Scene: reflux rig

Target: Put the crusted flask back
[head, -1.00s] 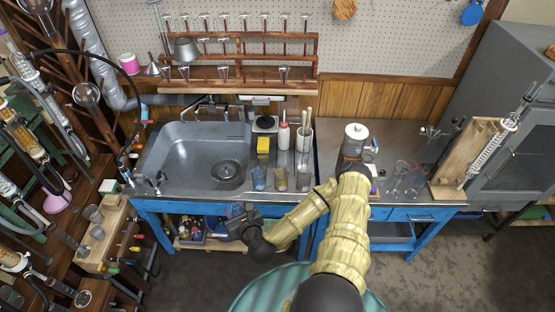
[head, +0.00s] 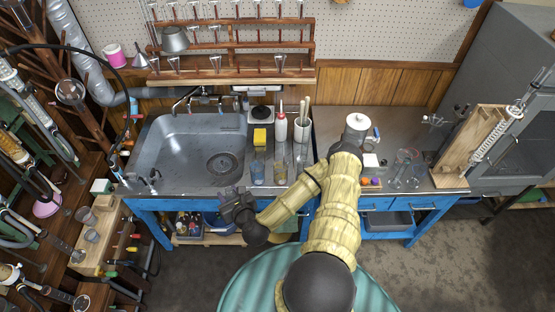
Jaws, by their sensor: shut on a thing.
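My gripper (head: 232,200) is at the front edge of the sink bench, below and left of the blue-tinted beaker (head: 257,172). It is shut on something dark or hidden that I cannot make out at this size. Clear glassware (head: 402,168), which seems to include flasks, stands on the right end of the bench. I cannot tell which flask is crusted, or whether it is the thing in my gripper.
The steel sink (head: 165,150) is left of an amber beaker (head: 280,172), a yellow sponge (head: 260,137) and a white bottle (head: 281,127). A wooden glassware rack (head: 230,62) hangs behind. A wooden stand with a condenser (head: 468,145) is at the right. Floor at the lower right (head: 445,265) is clear.

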